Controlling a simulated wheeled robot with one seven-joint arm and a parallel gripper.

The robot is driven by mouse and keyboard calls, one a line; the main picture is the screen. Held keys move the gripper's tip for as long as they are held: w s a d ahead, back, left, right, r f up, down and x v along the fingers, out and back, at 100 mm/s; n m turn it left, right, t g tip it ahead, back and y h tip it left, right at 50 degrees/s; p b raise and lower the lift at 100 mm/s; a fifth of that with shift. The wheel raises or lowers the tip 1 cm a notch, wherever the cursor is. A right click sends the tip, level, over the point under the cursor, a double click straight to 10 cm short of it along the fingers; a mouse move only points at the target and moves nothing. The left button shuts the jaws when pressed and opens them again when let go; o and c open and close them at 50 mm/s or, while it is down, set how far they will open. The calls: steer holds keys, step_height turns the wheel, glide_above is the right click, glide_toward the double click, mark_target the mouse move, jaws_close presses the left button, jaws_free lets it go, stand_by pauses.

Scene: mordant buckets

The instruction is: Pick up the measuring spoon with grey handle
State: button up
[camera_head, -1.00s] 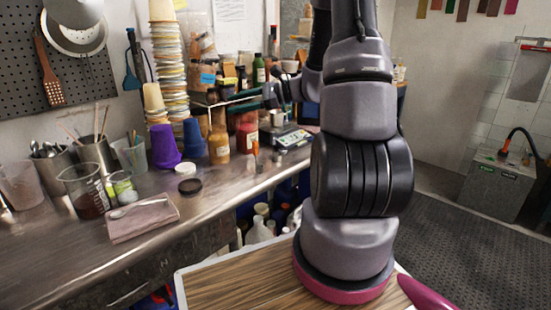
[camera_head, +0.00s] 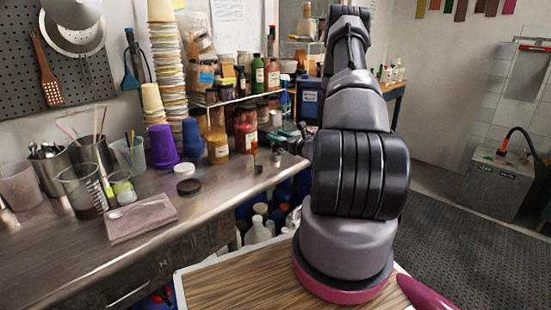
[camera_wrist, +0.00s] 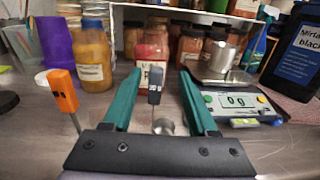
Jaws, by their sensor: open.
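The measuring spoon with grey handle (camera_wrist: 154,86) stands upright in the wrist view, its thin shaft running down toward a small round metal bowl on the steel bench. My gripper (camera_wrist: 158,76) is open, with one green finger on each side of the grey handle in the picture. The handle shows apart from both fingers; I cannot tell how far beyond the fingertips it is. A similar tool with an orange handle (camera_wrist: 63,90) stands to the left, outside the fingers. In the head view my arm hides most of the gripper.
A scale (camera_wrist: 238,105) reading 0 g bears a metal cup (camera_wrist: 222,62), close right of the fingers. Jars stand behind, including a yellow one (camera_wrist: 92,58) and a red one (camera_wrist: 152,48). A dark bottle (camera_wrist: 298,55) stands far right.

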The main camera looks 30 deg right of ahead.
steer(key=x, duration=0.6)
steer(key=shift+s+a, duration=0.1)
steer(key=shift+a, duration=0.15)
jaws_close()
